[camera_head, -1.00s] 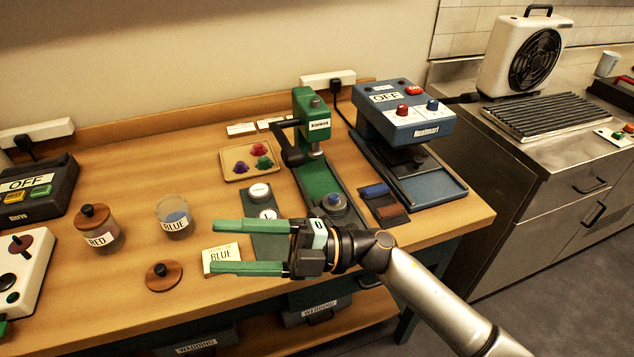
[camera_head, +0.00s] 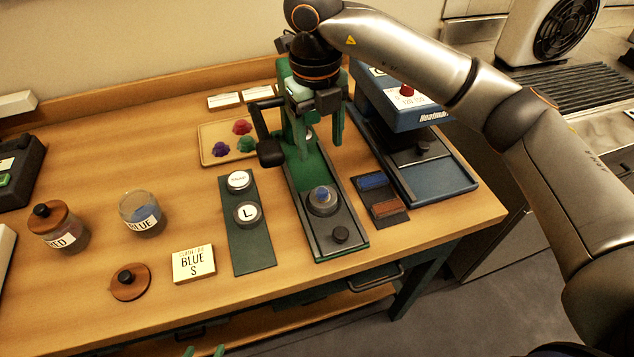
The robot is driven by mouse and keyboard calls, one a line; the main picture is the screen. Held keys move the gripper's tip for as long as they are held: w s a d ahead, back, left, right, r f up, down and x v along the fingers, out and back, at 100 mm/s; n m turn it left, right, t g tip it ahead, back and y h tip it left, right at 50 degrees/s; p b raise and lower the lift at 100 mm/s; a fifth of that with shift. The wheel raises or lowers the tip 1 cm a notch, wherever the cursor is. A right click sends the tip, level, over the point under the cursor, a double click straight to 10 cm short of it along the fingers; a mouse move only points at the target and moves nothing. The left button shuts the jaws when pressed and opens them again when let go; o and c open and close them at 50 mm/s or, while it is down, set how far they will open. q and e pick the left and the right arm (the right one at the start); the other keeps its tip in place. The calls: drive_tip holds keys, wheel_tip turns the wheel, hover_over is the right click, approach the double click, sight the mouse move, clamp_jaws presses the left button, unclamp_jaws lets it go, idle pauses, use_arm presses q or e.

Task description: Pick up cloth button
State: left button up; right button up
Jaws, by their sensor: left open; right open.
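A small blue piece (camera_head: 321,194), possibly the cloth button, sits in the round grey die (camera_head: 322,208) on the green press's sliding base (camera_head: 345,248). My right gripper (camera_head: 320,142) is open with its green fingers pointing down, behind and above that die, in front of the press's column. It is apart from the blue piece, and my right arm hides much of the press head. Two green fingertips of my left gripper (camera_head: 204,351) show at the bottom edge, spread apart. A card (camera_head: 193,264) reads "BLUE S".
A tray (camera_head: 207,136) holds red, green and purple pieces. A jar marked BLUE (camera_head: 141,214), a lidded jar (camera_head: 58,228) and a loose wooden lid (camera_head: 130,282) stand left. A dark green plate (camera_head: 252,257) and the blue heat press (camera_head: 440,181) flank the green press.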

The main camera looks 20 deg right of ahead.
hover_over(322, 190)
wheel_tip(322, 190, down, 6)
drive_tip(key=shift+f+p, duration=0.2)
drive_tip(key=shift+p, duration=0.25)
drive_tip(key=shift+s+f, duration=0.1)
drive_tip(key=shift+f, duration=0.45)
wheel_tip(322, 190, down, 4)
drive_tip(key=shift+f+p, duration=0.25)
drive_tip(key=shift+p, duration=0.45)
clamp_jaws()
